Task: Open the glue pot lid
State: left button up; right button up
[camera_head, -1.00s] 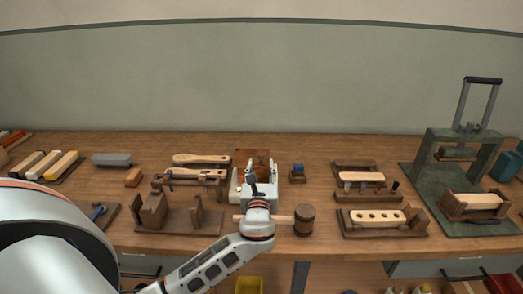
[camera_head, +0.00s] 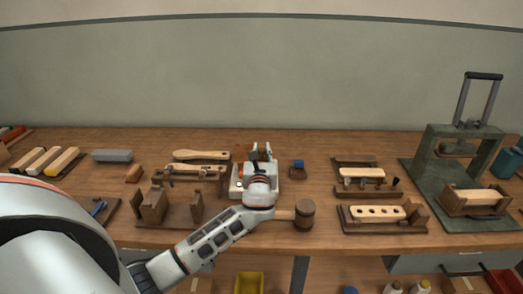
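My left gripper (camera_head: 261,150) reaches in from the lower left, over a white boxy piece (camera_head: 237,186) at the middle of the bench. Its two fingertips stand a small gap apart at the rear of that piece, with something reddish-brown partly showing behind and between them. I cannot tell whether the fingers touch it. A reddish-brown upright part (camera_head: 240,152) shows just left of the fingers. I cannot clearly make out the glue pot or its lid; my wrist and fingers cover much of this spot. My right gripper is out of view.
A wooden mallet (camera_head: 304,214) lies just right of my wrist. Wooden fixtures (camera_head: 180,214) are at left, a drilled brush block (camera_head: 378,213) at right, and a green press (camera_head: 477,140) at far right.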

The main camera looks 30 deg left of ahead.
aim_at(243, 157)
pick_arm(q)
grip_shut()
jog(key=shift+s+a+r+m+t+h+p, duration=0.1)
jog(key=shift+s+m+t+h+p, duration=0.25)
jog(key=shift+h+p, duration=0.25)
jog(key=shift+s+a+r+m+t+h+p, duration=0.1)
jog(key=shift+s+m+t+h+p, duration=0.15)
jog(key=shift+s+m+h+p, duration=0.25)
jog(key=shift+s+a+f+m+t+h+p, duration=0.1)
jog(key=shift+s+a+m+t+h+p, duration=0.1)
jog(key=shift+s+m+h+p, duration=0.25)
jog(key=shift+s+a+f+m+t+h+p, duration=0.1)
jog(key=shift+s+m+t+h, duration=0.15)
jog(key=shift+h, duration=0.4)
jog(key=shift+s+a+m+h, duration=0.1)
jog(key=shift+s+m+h, duration=0.2)
jog(key=shift+h, duration=0.3)
jog(key=shift+s+a+f+m+t+h, duration=0.15)
jog(key=shift+s+m+t+h, duration=0.1)
jog(key=shift+m+h, duration=0.2)
jog(key=s+m+h+b, duration=0.1)
jog(key=h+b, duration=0.1)
jog(key=s+a+m+h+b, duration=0.1)
jog(key=h+b, duration=0.1)
jog(key=shift+a+f, duration=0.1)
jog(key=shift+f, duration=0.1)
jog(key=shift+s+a+r+m+h+b, duration=0.1)
jog(key=shift+s+r+m+h+b, duration=0.1)
jog(key=shift+m+h+b, duration=0.25)
